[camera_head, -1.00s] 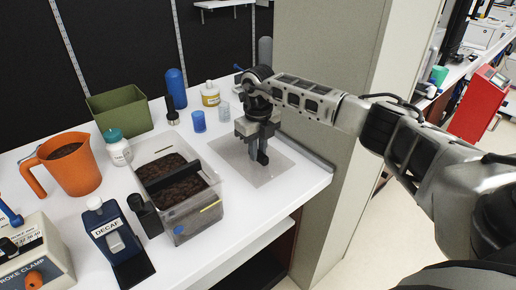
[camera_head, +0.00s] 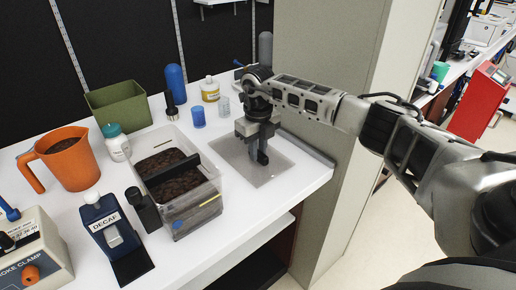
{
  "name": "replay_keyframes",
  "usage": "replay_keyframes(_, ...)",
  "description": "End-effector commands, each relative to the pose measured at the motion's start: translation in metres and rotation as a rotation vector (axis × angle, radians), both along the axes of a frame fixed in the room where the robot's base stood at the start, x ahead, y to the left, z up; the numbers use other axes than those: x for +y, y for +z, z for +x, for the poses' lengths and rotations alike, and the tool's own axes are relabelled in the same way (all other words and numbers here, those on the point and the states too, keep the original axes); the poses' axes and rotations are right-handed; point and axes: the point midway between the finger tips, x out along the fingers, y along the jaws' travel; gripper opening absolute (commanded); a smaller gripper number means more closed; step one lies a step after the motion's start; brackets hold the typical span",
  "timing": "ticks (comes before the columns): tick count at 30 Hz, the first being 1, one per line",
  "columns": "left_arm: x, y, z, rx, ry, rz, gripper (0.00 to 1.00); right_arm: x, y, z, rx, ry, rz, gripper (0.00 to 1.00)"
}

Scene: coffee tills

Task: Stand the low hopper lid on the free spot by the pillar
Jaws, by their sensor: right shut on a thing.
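My right gripper (camera_head: 261,158) reaches down over the counter near the pillar (camera_head: 308,100). It is shut at the clear, greyish square lid (camera_head: 238,151), which is level at or just above the countertop; I cannot tell whether it touches. The grip point is mostly hidden by the fingers. Left of the lid stands a clear hopper (camera_head: 197,211) with dark coffee contents (camera_head: 160,163) and a black bar across it. My left gripper is not in view.
A blue cup (camera_head: 198,118), a clear cup (camera_head: 223,106) and a yellow-labelled jar (camera_head: 210,90) stand behind the lid. A green bin (camera_head: 118,108), an orange jug (camera_head: 67,163) and a DECAF unit (camera_head: 110,232) are further left. The counter's front edge is close to the lid.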

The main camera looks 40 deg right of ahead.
Motion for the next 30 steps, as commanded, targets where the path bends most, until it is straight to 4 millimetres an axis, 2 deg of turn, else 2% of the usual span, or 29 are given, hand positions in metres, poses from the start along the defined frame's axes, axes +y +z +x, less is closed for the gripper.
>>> replay_keyframes(12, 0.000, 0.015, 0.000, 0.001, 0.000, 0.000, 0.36, 0.000, 0.019, 0.000, -0.001, 0.000, 0.000, 0.00)
replay_keyframes(20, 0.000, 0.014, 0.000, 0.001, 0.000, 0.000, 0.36, 0.000, 0.019, 0.000, -0.001, 0.000, 0.000, 0.00)
replay_keyframes(21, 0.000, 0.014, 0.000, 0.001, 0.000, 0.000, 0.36, 0.000, 0.019, 0.000, -0.001, 0.000, 0.000, 0.23)
replay_keyframes(23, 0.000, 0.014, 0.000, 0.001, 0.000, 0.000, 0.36, 0.000, 0.019, 0.000, -0.001, 0.000, 0.000, 0.40)
replay_keyframes(24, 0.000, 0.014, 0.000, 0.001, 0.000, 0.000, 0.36, 0.000, 0.019, 0.000, -0.001, 0.000, 0.000, 0.43)
replay_keyframes(29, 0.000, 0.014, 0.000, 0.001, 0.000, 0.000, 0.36, 0.000, 0.019, 0.000, -0.001, 0.000, 0.000, 0.43)
replay_keyframes(30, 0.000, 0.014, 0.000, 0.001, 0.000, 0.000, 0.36, 0.000, 0.018, 0.000, 0.000, 0.000, 0.000, 0.48)
